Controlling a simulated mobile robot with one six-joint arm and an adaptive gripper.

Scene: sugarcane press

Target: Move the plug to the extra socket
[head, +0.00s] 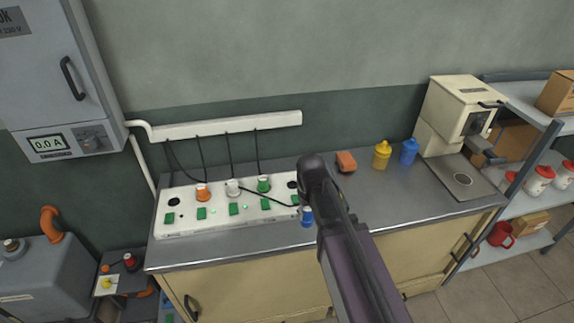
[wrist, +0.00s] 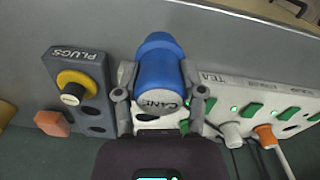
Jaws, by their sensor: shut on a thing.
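My gripper (wrist: 157,80) is shut on a blue plug (wrist: 158,62), whose face reads CANE. The plug also shows in the head view (head: 306,217), by the right front corner of the white socket strip (head: 215,229); my arm hides the fingers there. Whether the plug touches anything beneath is unclear. The strip holds an orange plug (head: 202,190), a white plug (head: 232,187) and a green plug (head: 263,184). The leftmost socket (head: 174,202) is dark and empty. A dark opening (head: 292,184) shows at the right end. No readable label marks the extra socket.
A grey block marked PLUGS (wrist: 80,64) holds a yellow-and-black plug (wrist: 74,84) and has empty holes. Black cables hang from the wall duct (head: 225,126).

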